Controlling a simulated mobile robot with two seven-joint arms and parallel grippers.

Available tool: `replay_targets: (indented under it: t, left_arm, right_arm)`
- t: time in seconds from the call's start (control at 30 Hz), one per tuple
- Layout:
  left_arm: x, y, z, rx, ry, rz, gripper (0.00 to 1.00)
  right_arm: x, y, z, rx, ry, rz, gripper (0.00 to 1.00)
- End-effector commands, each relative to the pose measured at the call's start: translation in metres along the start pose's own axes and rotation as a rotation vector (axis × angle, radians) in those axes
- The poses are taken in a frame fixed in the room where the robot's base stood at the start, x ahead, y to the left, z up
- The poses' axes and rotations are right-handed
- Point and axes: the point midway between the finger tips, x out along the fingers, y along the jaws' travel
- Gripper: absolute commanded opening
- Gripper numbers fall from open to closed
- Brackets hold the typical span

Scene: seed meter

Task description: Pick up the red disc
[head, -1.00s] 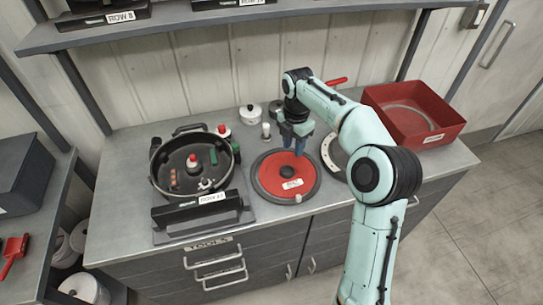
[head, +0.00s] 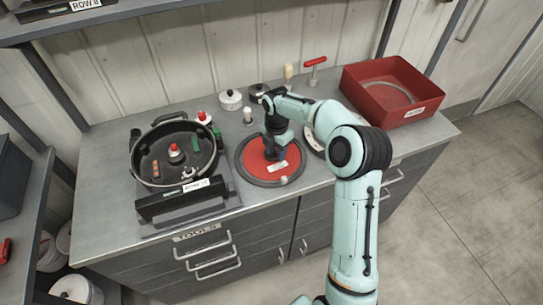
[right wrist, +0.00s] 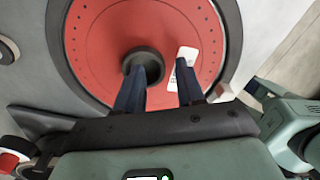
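The red disc (head: 254,158) lies flat on the bench inside a dark ring, with a dark hub in the middle and a white label. It fills the top of the right wrist view (right wrist: 100,40), where the hub (right wrist: 150,62) shows. My right gripper (head: 275,151) points down over the disc. In the right wrist view its fingers (right wrist: 160,72) are apart with nothing held between them. One finger overlaps the hub and the other is beside the label. I cannot tell whether they touch the disc. My left gripper is not in view.
A black round seed meter housing (head: 147,180) stands left of the disc. A white-rimmed disc (head: 313,143) lies to the right, partly behind my arm. A red bin (head: 415,112) is at the bench's right end. Small pots (head: 231,100) and a red-handled tool (head: 314,70) stand at the back.

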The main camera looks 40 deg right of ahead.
Motion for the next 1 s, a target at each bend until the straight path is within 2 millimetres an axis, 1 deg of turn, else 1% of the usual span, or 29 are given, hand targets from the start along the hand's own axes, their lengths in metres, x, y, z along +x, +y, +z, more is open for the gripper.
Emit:
replay_targets:
  t: [0.03, 0.1, 0.33, 0.37, 0.4, 0.47, 0.5, 0.83, 0.93, 1.0]
  left_arm:
    - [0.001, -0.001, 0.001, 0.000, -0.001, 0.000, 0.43]
    - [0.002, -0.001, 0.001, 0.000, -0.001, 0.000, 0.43]
    - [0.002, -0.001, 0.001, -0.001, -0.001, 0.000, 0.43]
    - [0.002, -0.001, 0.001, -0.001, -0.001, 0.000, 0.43]
    - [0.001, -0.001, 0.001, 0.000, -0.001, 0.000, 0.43]
    - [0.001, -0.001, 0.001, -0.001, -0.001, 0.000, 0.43]
    - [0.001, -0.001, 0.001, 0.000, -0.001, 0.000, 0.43]
    - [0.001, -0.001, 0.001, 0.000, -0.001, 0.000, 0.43]
    - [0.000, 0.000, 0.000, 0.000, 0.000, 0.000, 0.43]
    - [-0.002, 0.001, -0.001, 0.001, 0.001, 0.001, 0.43]
  right_arm:
    - [0.007, 0.000, 0.000, 0.000, 0.000, -0.001, 0.38]
    - [0.011, 0.000, 0.000, 0.000, -0.001, 0.000, 0.38]
    - [0.012, 0.000, 0.000, 0.000, -0.001, 0.001, 0.38]
    - [0.012, 0.000, 0.000, 0.000, -0.001, 0.001, 0.35]
    - [0.012, 0.000, 0.000, 0.000, -0.001, 0.001, 0.22]
    - [0.012, 0.000, 0.000, 0.000, -0.001, 0.001, 0.02]
    - [0.012, 0.000, 0.000, 0.000, -0.001, 0.001, 0.00]
    - [0.010, 0.000, 0.000, 0.000, -0.002, 0.002, 0.00]
    - [0.002, 0.001, 0.000, 0.000, -0.003, 0.005, 0.00]
    - [-0.008, 0.001, 0.000, 0.000, -0.003, 0.006, 0.00]
